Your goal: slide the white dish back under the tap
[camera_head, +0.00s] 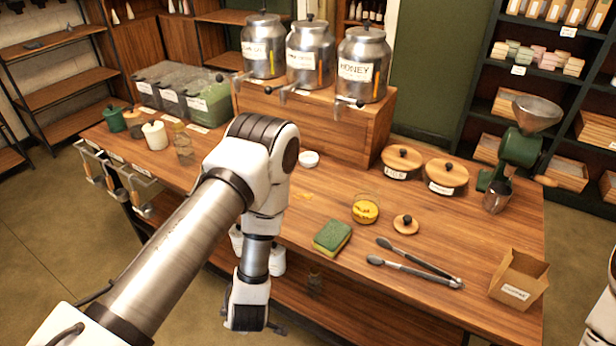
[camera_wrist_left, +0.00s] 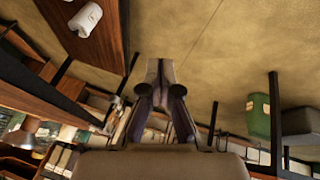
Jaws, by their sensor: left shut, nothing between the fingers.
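The white dish (camera_head: 308,158) is a small round one on the wooden counter, in front of the wooden stand that holds three steel canisters. The tap (camera_head: 347,103) of the honey canister juts out above and to the right of it; other taps are on the middle (camera_head: 284,92) and left canisters. My left gripper (camera_head: 262,328) hangs in front of the counter, below its top, well away from the dish. In the left wrist view its fingers (camera_wrist_left: 161,72) are shut and empty, with floor behind them. My right gripper is not in view.
A glass with yellow contents (camera_head: 365,209), a green sponge (camera_head: 332,237), tongs (camera_head: 415,264) and a cardboard box (camera_head: 519,279) stand or lie on the counter's right half. An amber smear (camera_head: 303,195) lies before the dish. My left arm hides part of the counter.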

